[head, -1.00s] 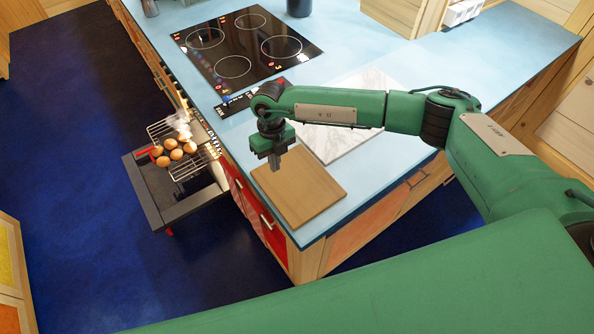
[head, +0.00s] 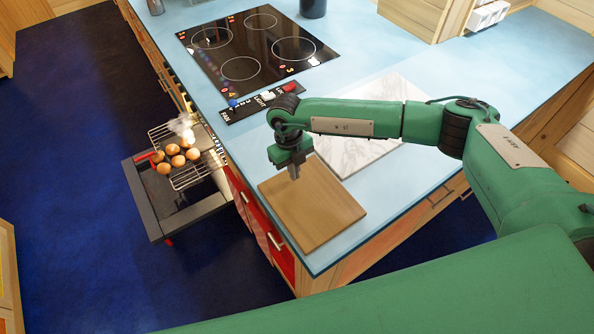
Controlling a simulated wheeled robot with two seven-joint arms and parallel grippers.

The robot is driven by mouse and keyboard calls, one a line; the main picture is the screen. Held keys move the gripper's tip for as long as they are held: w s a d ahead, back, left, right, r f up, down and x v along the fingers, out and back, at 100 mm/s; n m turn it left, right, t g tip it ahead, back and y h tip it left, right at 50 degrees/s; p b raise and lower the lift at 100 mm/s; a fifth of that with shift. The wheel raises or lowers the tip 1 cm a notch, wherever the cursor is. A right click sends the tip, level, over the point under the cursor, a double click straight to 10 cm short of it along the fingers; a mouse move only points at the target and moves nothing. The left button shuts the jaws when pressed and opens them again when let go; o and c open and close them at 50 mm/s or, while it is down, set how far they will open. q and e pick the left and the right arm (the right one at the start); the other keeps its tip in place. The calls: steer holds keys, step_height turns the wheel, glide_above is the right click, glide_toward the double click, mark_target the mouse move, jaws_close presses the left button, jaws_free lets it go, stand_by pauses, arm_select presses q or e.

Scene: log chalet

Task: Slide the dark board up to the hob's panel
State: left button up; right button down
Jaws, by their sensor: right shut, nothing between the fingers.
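The dark board (head: 318,212) is a square brown wooden board lying flat on the light blue counter, near the counter's front corner. The hob's panel (head: 246,107) is a black strip with coloured knobs and white labels, along the near edge of the black hob (head: 258,48). Bare counter lies between board and panel. My right gripper (head: 295,176) is shut and empty, pointing down over the board's far part. I cannot tell whether its tips touch the board. The gripper and forearm hide a little of the board's far edge. My left gripper is not in view.
A white marble slab (head: 372,145) lies right behind the board, partly under my right forearm in the picture. An open oven at the left holds a wire rack (head: 205,168) with several eggs (head: 176,160). A dark canister (head: 313,8) stands behind the hob.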

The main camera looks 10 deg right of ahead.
steer(key=p, duration=0.5)
glide_toward(316, 207)
steer(key=f, duration=0.5)
steer(key=shift+s+d+f, duration=0.2)
steer(key=shift+s+d, duration=0.1)
steer(key=shift+s, duration=0.1)
steer(key=shift+f+p, duration=0.25)
steer(key=shift+p, duration=0.2)
steer(key=shift+f+b, duration=0.3)
steer(key=shift+f, duration=0.4)
steer(key=shift+s+b, duration=0.1)
steer(key=shift+b, duration=0.25)
